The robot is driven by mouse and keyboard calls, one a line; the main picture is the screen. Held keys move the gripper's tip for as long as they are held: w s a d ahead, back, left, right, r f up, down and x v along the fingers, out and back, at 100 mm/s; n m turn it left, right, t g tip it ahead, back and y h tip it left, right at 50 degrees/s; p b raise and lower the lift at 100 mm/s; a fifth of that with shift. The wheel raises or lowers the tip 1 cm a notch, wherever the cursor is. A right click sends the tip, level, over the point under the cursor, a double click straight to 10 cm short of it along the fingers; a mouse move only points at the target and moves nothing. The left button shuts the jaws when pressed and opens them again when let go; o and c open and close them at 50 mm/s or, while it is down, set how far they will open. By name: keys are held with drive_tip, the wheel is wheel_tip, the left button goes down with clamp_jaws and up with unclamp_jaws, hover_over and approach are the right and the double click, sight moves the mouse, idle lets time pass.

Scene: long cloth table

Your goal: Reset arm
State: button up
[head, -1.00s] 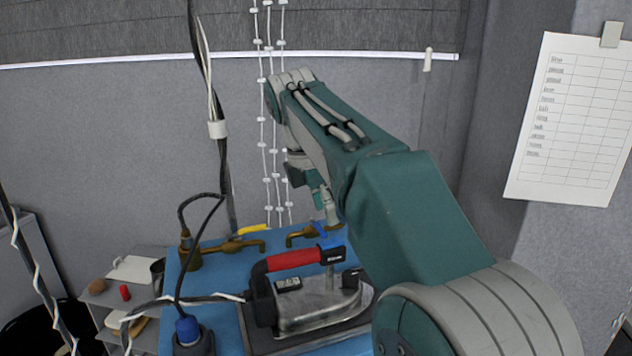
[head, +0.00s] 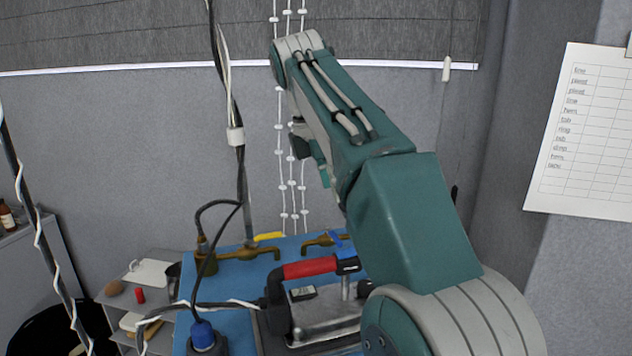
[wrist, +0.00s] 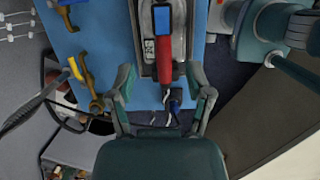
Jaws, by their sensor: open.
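My gripper (wrist: 160,82) is open and empty in the wrist view, its two fingers spread apart. The red handle of a metal iron (wrist: 165,62) lies between and beyond the fingers, apart from them. In the head view my arm reaches up and away, and its links hide most of the gripper. The iron (head: 330,318) sits on the blue table top below my arm, its right part hidden behind my arm.
Brass taps (head: 250,254) stand on the blue table top (head: 226,285) behind the iron. A cable with a blue plug (head: 203,335) stands at front left. Dark cables hang at left. A grey shelf (head: 118,302) holds small items. A paper chart (head: 590,135) hangs at right.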

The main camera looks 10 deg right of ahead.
drive_tip(key=s+d+f+m+t+y, duration=0.1)
drive_tip(key=s+d+f+m+t, duration=0.1)
drive_tip(key=s+f+m, duration=0.7)
drive_tip(key=s+d+f+m+t+y, duration=0.1)
drive_tip(key=s+f+m+t+y, duration=0.1)
drive_tip(key=s+f+m, duration=0.8)
drive_tip(key=shift+s+d+f+t, duration=0.35)
drive_tip(key=shift+s+f+t, duration=0.25)
drive_tip(key=shift+s+f, duration=1.35)
